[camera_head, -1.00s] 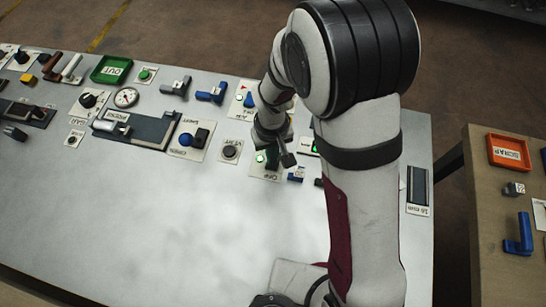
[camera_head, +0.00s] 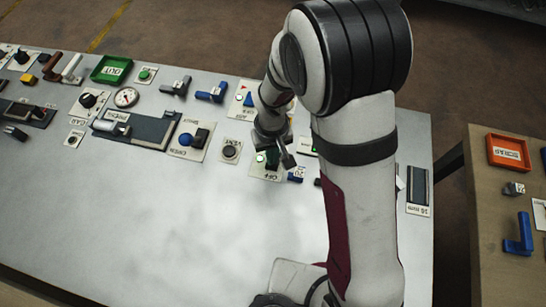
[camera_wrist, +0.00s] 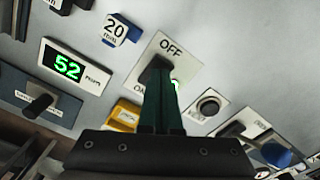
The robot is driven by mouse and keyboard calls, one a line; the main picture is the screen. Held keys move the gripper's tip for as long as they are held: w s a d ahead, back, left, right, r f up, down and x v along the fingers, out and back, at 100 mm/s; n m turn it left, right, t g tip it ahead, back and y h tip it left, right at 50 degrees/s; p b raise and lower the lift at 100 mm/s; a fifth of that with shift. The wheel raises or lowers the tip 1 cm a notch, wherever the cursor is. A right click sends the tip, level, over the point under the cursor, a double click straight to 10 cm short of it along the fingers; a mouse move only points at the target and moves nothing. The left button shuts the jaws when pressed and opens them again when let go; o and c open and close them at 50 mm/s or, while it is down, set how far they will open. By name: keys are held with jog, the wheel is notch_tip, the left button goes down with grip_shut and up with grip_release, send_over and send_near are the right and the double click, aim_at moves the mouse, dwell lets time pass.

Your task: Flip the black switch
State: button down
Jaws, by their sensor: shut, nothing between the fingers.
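The black switch (camera_wrist: 156,64) is on a pale plate (camera_wrist: 178,48) marked OFF and ON in the wrist view. A lit green lamp (camera_wrist: 175,83) shows beside it, partly hidden by my fingers. My gripper (camera_wrist: 160,78) is shut and empty, its dark green fingertips over the lower part of the switch. Whether they touch it, and its exact tilt, I cannot tell. In the head view my gripper (camera_head: 282,157) is at the plate (camera_head: 260,174), with the green lamp (camera_head: 260,158) to its left; the switch is mostly hidden there.
In the wrist view a green display (camera_wrist: 70,68) reads 52, near a blue block tagged 20 mm (camera_wrist: 117,30), a yellow part (camera_wrist: 126,112) and a round black button (camera_wrist: 208,106). In the head view the panel's front (camera_head: 170,225) is clear.

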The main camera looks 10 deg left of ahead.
jog(key=shift+f, duration=0.9)
jog(key=shift+r, duration=3.55)
jog(key=s+d+r+m+y, duration=0.1)
jog(key=s+d+r+m, duration=1)
jog(key=s, duration=0.5)
jog(key=d+r, duration=0.2)
jog(key=d, duration=0.1)
jog(key=shift+s+d+r+m+y, duration=0.2)
jog(key=shift+d+m+y, duration=0.1)
jog(key=shift+y, duration=0.1)
